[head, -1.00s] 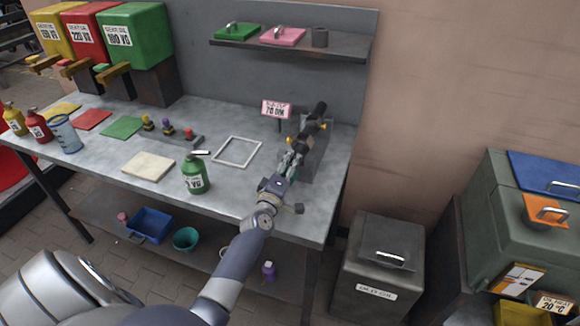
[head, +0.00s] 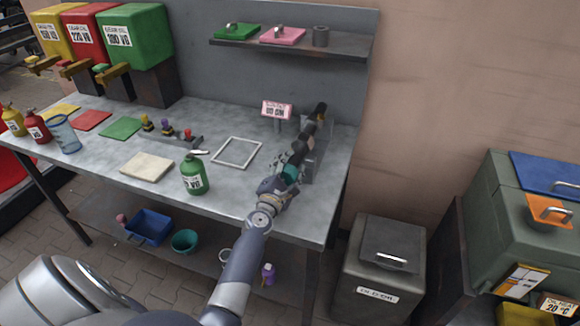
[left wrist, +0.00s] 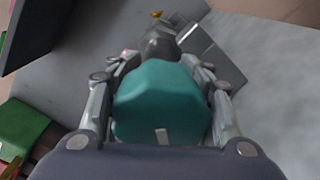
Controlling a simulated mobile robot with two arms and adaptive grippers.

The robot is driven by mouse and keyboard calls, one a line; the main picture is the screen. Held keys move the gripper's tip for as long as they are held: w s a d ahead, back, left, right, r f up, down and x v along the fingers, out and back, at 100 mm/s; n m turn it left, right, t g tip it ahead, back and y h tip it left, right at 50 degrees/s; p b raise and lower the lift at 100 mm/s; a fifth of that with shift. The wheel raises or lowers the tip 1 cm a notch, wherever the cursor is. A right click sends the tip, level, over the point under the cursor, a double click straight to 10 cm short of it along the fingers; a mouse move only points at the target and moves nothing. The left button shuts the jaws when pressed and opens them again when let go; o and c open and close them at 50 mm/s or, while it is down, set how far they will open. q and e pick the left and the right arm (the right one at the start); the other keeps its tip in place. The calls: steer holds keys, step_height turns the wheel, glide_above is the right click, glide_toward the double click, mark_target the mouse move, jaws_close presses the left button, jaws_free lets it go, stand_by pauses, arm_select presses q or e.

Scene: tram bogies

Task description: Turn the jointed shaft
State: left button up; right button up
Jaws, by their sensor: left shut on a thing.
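The jointed shaft (head: 307,143) is a dark rod in a grey stand at the right end of the workbench. It has a teal end piece (head: 291,173), which fills the middle of the left wrist view (left wrist: 162,103). My left gripper (head: 286,168) is shut on this teal end, with one finger on each side of it in the left wrist view. Beyond it the dark shaft and grey bracket show in part. My right gripper is not in view.
A white square frame (head: 237,152), a green bottle (head: 194,175) and a pale board (head: 147,167) lie left of my gripper. A shelf (head: 290,43) hangs above the bench. A grey bin (head: 385,262) stands right of the bench.

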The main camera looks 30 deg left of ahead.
arm_select(q)
steer(key=n, duration=0.3)
steer(key=shift+n, duration=0.4)
steer(key=shift+f+n+p, duration=0.1)
steer(key=shift+n+p, duration=0.2)
steer(key=shift+n, duration=1.4)
steer(key=shift+d, duration=0.1)
steer(key=o, duration=0.8)
steer(key=v, duration=1.2)
steer(key=shift+f, duration=0.1)
